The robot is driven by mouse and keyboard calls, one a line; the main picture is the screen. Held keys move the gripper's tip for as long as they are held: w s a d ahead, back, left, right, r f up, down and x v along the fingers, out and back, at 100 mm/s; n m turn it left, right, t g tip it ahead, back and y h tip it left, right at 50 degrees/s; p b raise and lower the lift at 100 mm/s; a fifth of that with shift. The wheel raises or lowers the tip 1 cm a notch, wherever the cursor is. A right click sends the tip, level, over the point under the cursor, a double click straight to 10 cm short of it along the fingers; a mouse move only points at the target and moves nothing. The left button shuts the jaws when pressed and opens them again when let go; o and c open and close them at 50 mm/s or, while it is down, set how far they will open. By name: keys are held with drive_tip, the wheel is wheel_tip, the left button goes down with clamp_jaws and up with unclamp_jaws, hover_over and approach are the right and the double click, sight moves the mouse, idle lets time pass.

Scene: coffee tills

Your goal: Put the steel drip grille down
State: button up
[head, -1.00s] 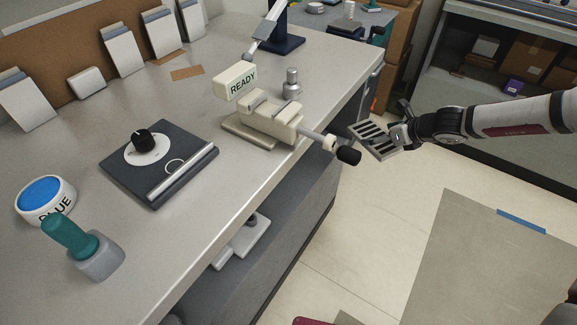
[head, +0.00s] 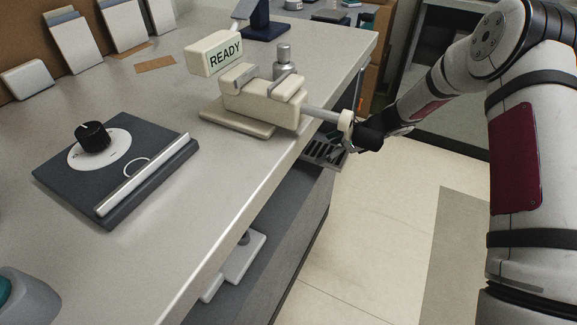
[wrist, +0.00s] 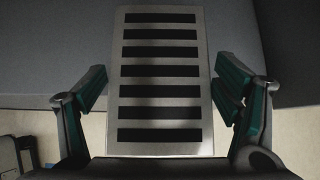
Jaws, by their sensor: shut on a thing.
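The steel drip grille (head: 321,153), a flat metal plate with several dark slots, is just beyond the counter's right edge, below the level of the top. In the wrist view the grille (wrist: 160,100) lies lengthwise between the teal finger pads of my gripper (wrist: 161,72), which is shut on its near part.
Open floor lies right.

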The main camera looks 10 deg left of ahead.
drive_tip(key=a+b, duration=0.1)
drive_tip(key=a, duration=0.2)
drive_tip(key=s+a, duration=0.1)
drive_tip(key=a, duration=0.2)
drive_tip(key=s+a+f+b, duration=0.1)
drive_tip(key=a, duration=0.3)
drive_tip(key=shift+s+a+b, duration=0.1)
drive_tip(key=shift+b, duration=0.2)
drive_tip(key=shift+s+a+f+b, duration=0.1)
drive_tip(key=shift+a+f+b, duration=0.15)
drive_tip(key=shift+f+b, duration=0.55)
drive_tip(key=shift+a+f+b, duration=0.25)
drive_tip(key=shift+f+b, duration=0.15)
drive_tip(key=shift+f, duration=0.65)
drive_tip(key=o, duration=1.8)
